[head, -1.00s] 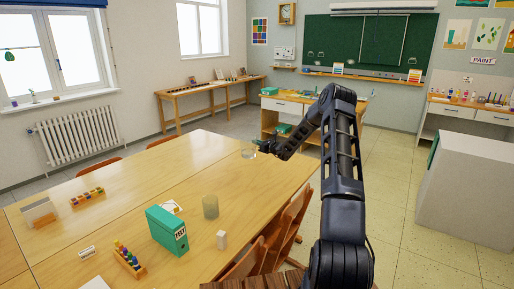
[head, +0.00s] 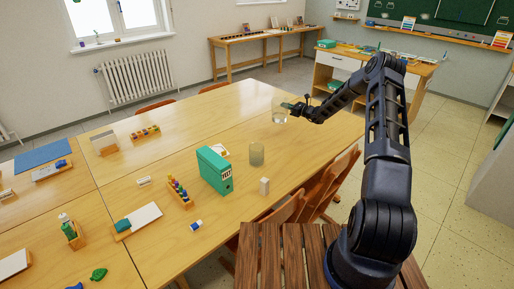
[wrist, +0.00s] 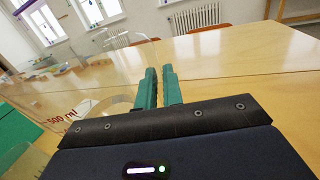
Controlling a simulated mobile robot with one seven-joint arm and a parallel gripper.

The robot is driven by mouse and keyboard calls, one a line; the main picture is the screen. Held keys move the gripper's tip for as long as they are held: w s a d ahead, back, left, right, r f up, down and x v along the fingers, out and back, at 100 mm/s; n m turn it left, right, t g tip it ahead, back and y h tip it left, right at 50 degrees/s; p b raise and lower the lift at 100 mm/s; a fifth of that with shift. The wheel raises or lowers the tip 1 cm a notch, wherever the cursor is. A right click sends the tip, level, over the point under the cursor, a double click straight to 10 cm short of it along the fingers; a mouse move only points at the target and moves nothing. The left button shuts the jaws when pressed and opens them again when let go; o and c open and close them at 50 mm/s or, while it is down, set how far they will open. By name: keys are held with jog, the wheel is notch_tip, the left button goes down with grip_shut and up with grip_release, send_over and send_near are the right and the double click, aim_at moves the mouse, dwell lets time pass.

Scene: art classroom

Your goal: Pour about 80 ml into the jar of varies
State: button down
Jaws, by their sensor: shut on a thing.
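My gripper (head: 294,107) is shut on a clear beaker (head: 280,116), held above the far part of the table in the head view. The beaker looks roughly upright, with a pale band low in it that may be liquid. In the wrist view my gripper's green fingers (wrist: 160,82) are close together. The beaker's clear wall with red "500 ml" marking (wrist: 62,118) shows left of them. A greenish, see-through glass jar (head: 257,155) stands upright on the table, nearer and slightly left of the beaker, apart from it. I see no label on it, and its contents are unclear.
A green binder (head: 213,171) stands left of the jar, and a small white block (head: 264,186) stands in front. A rack of coloured pieces (head: 179,192) is farther left. Chairs (head: 328,190) line the right edge. Bare tabletop (head: 310,150) lies right of the jar.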

jog(key=s+a+f+n+g, duration=0.1)
jog(key=s+a+f+g, duration=0.1)
jog(key=a, duration=0.3)
jog(key=s+a+f+n+g+y, duration=0.1)
jog(key=s+a+f+n+g, duration=0.1)
jog(key=a+f+g, duration=0.1)
jog(key=s+a+f+n+g+y, duration=0.1)
jog(key=s+a+f+n+g, duration=0.1)
jog(key=a+f, duration=0.4)
jog(key=shift+s+a+g, duration=0.25)
jog(key=shift+a+g, duration=0.05)
jog(key=shift+a, duration=0.05)
jog(key=shift+s+r+n+y, duration=0.3)
jog(key=shift+s+r+n, duration=0.05)
jog(key=shift+r+n, duration=0.55)
jog(key=s+r+n, duration=0.7)
jog(key=r+n, duration=0.3)
jog(key=r, duration=0.2)
jog(key=shift+s+a+r+g, duration=0.15)
jog(key=shift+s+r+g, duration=0.1)
jog(key=shift+g, duration=0.05)
jog(key=shift+s+r+n, duration=0.3)
jog(key=shift+r+n, duration=0.15)
jog(key=shift+n, duration=0.15)
jog(key=shift+s+r+n, duration=0.35)
jog(key=shift+r+n, duration=0.05)
